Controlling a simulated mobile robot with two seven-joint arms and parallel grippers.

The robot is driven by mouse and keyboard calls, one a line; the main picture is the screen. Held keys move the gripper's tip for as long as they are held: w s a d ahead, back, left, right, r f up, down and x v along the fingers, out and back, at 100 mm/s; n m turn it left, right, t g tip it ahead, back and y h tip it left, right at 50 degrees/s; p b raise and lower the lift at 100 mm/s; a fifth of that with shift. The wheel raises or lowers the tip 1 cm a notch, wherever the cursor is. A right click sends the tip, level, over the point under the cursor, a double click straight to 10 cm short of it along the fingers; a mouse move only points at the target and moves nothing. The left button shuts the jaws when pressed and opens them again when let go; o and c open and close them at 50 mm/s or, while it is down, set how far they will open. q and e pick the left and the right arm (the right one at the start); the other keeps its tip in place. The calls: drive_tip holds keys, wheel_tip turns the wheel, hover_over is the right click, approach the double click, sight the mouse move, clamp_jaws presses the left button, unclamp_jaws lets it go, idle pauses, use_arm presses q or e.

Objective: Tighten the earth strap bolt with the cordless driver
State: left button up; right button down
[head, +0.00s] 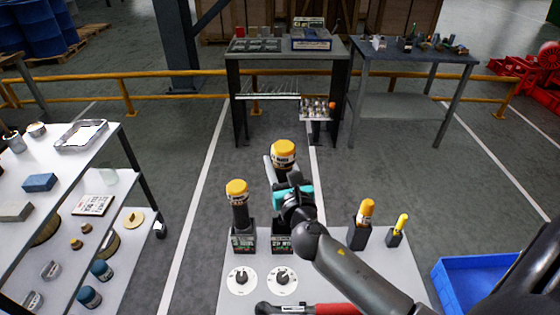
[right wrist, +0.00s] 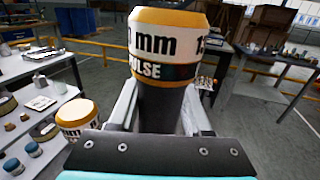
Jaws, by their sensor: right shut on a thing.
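My right gripper (head: 283,176) is shut on a dark cylindrical tool with a yellow and white top (head: 283,153), likely a cordless driver. In the right wrist view its band (right wrist: 165,45) reads "mm" and "PULSE", and its dark body stands between the fingers. The tool is upright, above the black holder (head: 281,240) on the grey bench. A similar yellow-topped tool (head: 237,195) stands in the left holder (head: 242,240); its top also shows in the right wrist view (right wrist: 77,113). I cannot make out the earth strap bolt. My left gripper is out of view.
Two white dials (head: 242,280) (head: 283,281) lie in front of the holders. Orange (head: 366,211) and yellow (head: 402,222) tools stand at right, near a blue bin (head: 470,280). A red-handled tool (head: 335,309) lies in front. Left are shelves (head: 105,150); behind are two tables and a yellow rail.

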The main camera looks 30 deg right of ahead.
wheel_tip(320, 180, down, 9)
drive_tip(key=b, duration=0.7)
idle(1.0)
drive_tip(key=shift+f+b, duration=1)
drive_tip(key=shift+f, duration=0.1)
idle(0.5)
drive_tip(key=c, duration=0.7)
unclamp_jaws()
drive_tip(key=o, duration=0.4)
drive_tip(key=shift+o, duration=0.2)
drive_tip(key=shift+f, duration=0.2)
drive_tip(key=v, duration=1.5)
drive_tip(key=shift+s+r+b, duration=0.15)
drive_tip(key=shift+r+b, duration=0.05)
drive_tip(key=shift+b, duration=0.25)
drive_tip(key=shift+a, duration=0.1)
